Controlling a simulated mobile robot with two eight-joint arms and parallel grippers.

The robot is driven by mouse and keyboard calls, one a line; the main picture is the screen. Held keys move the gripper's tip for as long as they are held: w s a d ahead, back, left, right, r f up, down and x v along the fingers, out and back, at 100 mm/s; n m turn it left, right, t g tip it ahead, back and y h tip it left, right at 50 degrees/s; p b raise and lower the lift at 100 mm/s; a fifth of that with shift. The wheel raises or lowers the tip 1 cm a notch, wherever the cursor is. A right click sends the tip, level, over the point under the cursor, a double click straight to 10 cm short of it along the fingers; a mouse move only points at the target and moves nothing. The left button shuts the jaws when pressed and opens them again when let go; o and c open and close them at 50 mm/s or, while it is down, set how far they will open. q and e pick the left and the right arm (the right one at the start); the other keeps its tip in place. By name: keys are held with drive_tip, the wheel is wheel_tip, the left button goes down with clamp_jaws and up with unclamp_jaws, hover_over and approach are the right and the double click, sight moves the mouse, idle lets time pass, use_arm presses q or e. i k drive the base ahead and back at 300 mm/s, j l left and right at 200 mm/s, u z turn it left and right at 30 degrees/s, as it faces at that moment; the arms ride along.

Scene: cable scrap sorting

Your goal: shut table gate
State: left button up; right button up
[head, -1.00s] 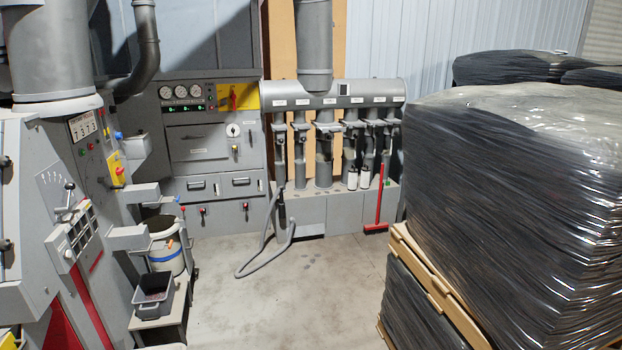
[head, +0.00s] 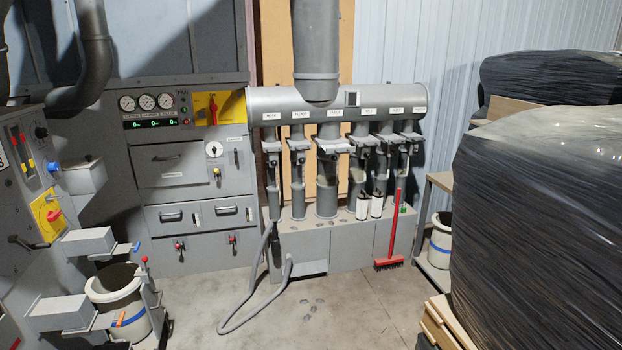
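A grey horizontal duct manifold (head: 337,101) stands against the back wall. Several vertical pipes drop from it, each under a small white label and each with a slide gate. The third label from the left (head: 334,113) seems to read TABLE, though the print is tiny. The gate (head: 334,146) below it is a pale plate across a wider pipe (head: 327,185). I cannot tell from here whether that gate is open or shut. Neither of my grippers is in view.
A control cabinet (head: 190,165) stands left of the manifold. A grey hose (head: 238,318) lies on the floor before it. A red broom (head: 393,225) leans at its right. Black wrapped pallets (head: 545,225) fill the right side. Open concrete floor (head: 350,315) lies between.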

sight(340, 149)
drive_tip(key=i, duration=1.7)
drive_tip(key=i+l+u, duration=0.1)
drive_tip(key=i, duration=1.6)
